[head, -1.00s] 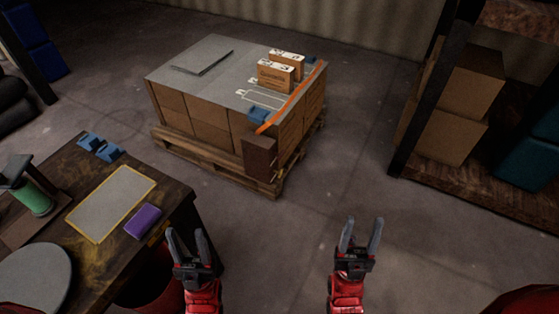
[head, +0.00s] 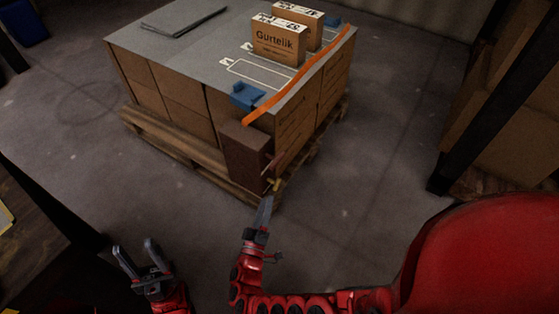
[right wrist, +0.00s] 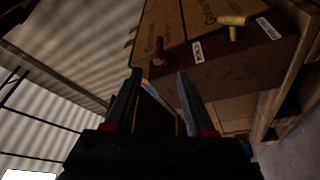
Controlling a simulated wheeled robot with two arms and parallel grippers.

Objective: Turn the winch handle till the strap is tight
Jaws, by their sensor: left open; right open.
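The brown winch box (head: 246,150) stands at the near corner of the loaded pallet. In the right wrist view the box (right wrist: 230,75) carries a red handle (right wrist: 158,50) and a yellow handle (right wrist: 232,22), with small white labels beside them; the labels are too small to read. The orange strap (head: 300,78) runs over the load's right edge, its near end above the box. My right gripper (head: 265,205) is open just below and in front of the handles, apart from them; it also shows in the right wrist view (right wrist: 158,82). My left gripper (head: 136,250) is open and empty, low at the left.
Cartons (head: 178,95) under a grey sheet fill the wooden pallet (head: 180,150). Two small boxes, one a carton marked Gurtelik (head: 278,42), and blue corner pieces (head: 247,96) sit on top. A dark table edge is at left, a shelf post (head: 470,110) at right. Floor between is clear.

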